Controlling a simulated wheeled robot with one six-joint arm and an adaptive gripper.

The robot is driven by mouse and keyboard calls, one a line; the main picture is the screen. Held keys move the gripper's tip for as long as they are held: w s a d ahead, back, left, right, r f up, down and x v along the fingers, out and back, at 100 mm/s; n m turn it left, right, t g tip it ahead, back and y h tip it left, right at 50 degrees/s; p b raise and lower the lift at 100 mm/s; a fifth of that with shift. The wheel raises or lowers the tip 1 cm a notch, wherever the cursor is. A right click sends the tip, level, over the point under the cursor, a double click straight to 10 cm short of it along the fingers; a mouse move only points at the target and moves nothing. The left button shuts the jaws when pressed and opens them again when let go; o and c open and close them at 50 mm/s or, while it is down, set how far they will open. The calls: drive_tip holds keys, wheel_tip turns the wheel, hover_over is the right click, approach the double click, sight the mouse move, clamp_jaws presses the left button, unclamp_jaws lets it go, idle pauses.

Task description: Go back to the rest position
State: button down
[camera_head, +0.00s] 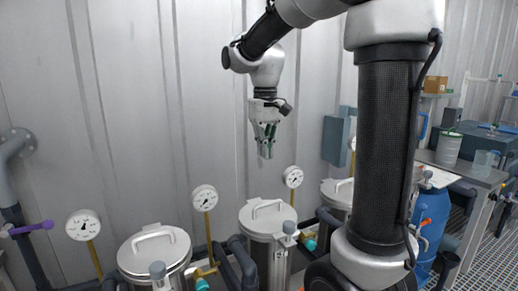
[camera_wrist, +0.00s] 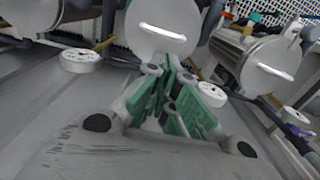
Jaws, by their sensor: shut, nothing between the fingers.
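My gripper (camera_head: 266,150) hangs from my arm in front of the grey corrugated wall, pointing down. It is above the middle lidded vessel (camera_head: 268,217) and apart from it. Its fingers are shut with nothing between them. In the wrist view the green-padded fingers (camera_wrist: 178,95) are close together, and the vessel lid with its handle (camera_wrist: 162,33) lies beyond them.
A second vessel (camera_head: 154,250) stands at the left and a third (camera_head: 338,192) behind my arm. Gauges (camera_head: 204,198) rise on brass stems between them. A bench (camera_head: 462,168) and blue barrel (camera_head: 432,215) are at the right. Air around my gripper is clear.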

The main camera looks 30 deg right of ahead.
drive_tip(key=s+f+t, duration=0.1)
drive_tip(key=s+t, duration=0.1)
drive_tip(key=s, duration=0.7)
drive_tip(key=s+d+f+t, duration=0.1)
drive_tip(key=s+t, duration=0.1)
drive_tip(key=s, duration=0.8)
drive_tip(key=shift+d+f, duration=0.25)
drive_tip(key=shift+f, duration=0.1)
drive_tip(key=c, duration=2.2)
unclamp_jaws()
